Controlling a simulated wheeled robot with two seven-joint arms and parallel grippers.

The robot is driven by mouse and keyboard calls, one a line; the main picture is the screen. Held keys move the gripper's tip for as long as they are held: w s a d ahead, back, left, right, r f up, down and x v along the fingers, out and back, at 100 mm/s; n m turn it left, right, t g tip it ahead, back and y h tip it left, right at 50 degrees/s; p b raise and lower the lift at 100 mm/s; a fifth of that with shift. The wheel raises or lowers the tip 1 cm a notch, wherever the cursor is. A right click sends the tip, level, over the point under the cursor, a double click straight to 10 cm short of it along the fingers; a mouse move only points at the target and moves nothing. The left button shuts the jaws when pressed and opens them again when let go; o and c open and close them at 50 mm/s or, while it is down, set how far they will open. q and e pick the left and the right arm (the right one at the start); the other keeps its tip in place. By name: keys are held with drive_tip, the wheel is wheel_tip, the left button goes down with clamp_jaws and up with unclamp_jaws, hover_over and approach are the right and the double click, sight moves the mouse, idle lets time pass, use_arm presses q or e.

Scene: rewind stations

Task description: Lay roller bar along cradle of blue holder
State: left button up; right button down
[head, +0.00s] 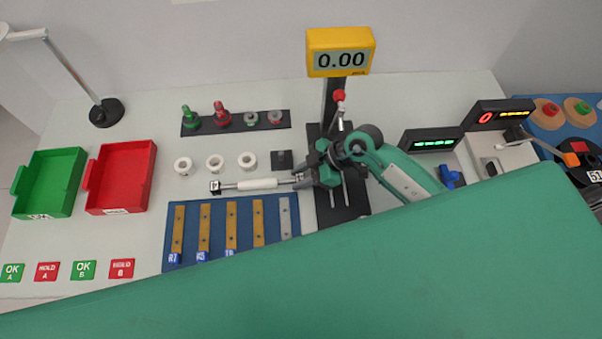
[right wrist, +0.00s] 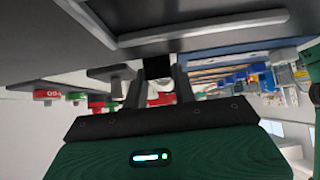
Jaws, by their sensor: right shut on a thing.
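A roller bar (head: 257,184), a metal rod with a white sleeve and a small dark block at its left end, lies level across the head view. My right gripper (head: 303,178) is shut on the bar's right end, beside the black gauge stand. In the right wrist view, my right gripper (right wrist: 158,92) shows its dark fingers with a black piece between them. A small blue piece (head: 450,177), which may be the blue holder, sits on the right, partly behind my green arm; its cradle cannot be made out. My left gripper is not in view.
A blue board with brass strips (head: 204,228) lies just below the bar. White rings (head: 215,163) stand above it. The gauge stand (head: 331,105) rises beside my right gripper. A red tray (head: 121,178) and a green tray (head: 49,184) are on the left. My green arm hides the front.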

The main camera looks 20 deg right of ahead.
drive_tip(key=c, duration=1.1)
unclamp_jaws()
drive_tip(key=shift+f, duration=0.15)
drive_tip(key=b+v, duration=0.1)
drive_tip(key=v, duration=1)
drive_tip(key=shift+w+d, duration=0.1)
drive_tip(key=shift+d+r, duration=0.3)
drive_tip(key=shift+r, duration=0.05)
drive_tip(key=c, duration=0.6)
